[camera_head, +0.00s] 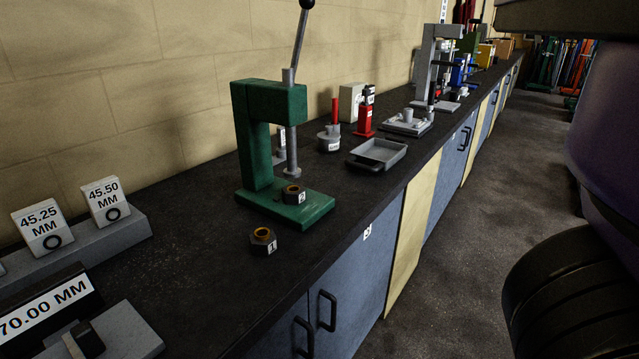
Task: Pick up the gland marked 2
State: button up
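The gland marked 2 (292,194) is a short dark hex piece with a brass-coloured ring on top and a white label. It stands on the base plate of the green press (268,100), below or close beside the press ram (291,155). Whether the ram touches it, I cannot tell. The gland marked 1 (263,243), similar in look, stands on the black bench top in front of the press. My gripper is not in view.
The black bench top (190,265) runs away along the wall. A grey tray (378,153), a red bottle jack (365,118) and a grey press stand beyond. Size-marked blocks (42,228) are at left. A black tyre (570,290) and a purple body fill the right.

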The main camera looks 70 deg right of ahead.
aim_at(297, 198)
jog(key=z, duration=1.25)
